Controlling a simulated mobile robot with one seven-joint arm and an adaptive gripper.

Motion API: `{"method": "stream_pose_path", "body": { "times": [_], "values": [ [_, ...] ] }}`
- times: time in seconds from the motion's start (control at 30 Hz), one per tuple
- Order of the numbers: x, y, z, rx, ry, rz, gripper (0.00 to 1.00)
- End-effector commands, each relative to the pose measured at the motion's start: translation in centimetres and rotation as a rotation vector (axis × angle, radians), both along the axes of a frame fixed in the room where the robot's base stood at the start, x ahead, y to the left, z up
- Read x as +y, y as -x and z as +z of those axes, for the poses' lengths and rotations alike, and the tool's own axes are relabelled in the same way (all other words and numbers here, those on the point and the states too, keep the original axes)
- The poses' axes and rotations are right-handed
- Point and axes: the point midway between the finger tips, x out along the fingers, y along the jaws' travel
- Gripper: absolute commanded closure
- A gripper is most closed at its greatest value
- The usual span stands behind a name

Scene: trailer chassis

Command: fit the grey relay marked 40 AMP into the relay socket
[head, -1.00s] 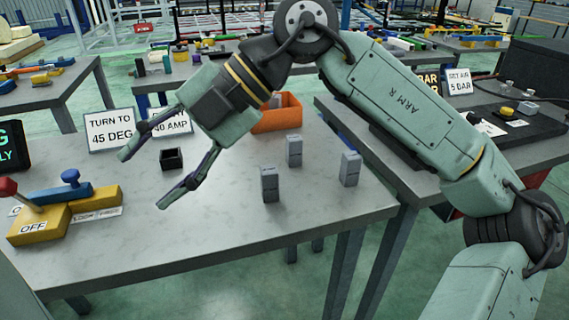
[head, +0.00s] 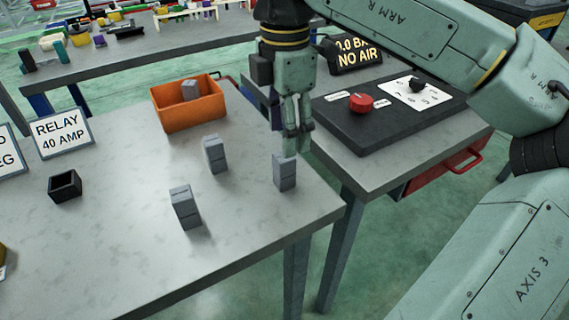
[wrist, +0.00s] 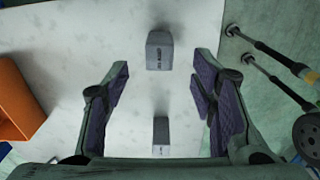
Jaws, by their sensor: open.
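Three grey relays stand upright on the table: a front one (head: 185,208), a middle one (head: 215,155) and a right one (head: 285,174) near the table's right edge. Their markings are too small to read in the head view. My gripper (head: 298,148) points down at the right relay, its fingertips around or just behind the relay's top. In the wrist view my gripper (wrist: 161,85) is open, with one relay (wrist: 160,138) low between the fingers and another relay (wrist: 160,52), with an unreadable label, farther up. The black, open-topped relay socket (head: 65,188) sits at the left.
A sign (head: 62,135) reading RELAY 40 AMP stands behind the socket. An orange bin (head: 190,112) at the back holds a grey block (head: 190,90). A dark panel with a red knob (head: 361,102) lies on the neighbouring table. The table between socket and relays is clear.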

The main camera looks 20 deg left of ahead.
Motion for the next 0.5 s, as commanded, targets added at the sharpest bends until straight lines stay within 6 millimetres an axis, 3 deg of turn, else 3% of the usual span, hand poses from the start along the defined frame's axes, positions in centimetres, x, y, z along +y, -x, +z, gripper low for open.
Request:
{"method": "stream_pose_path", "body": {
  "times": [0.27,0.5],
  "values": [
    [0.0,0.1,-2.3,0.002,-0.002,0.003,0.48],
    [0.1,0.2,-5.7,0.003,-0.003,0.003,0.48]
  ]
}}
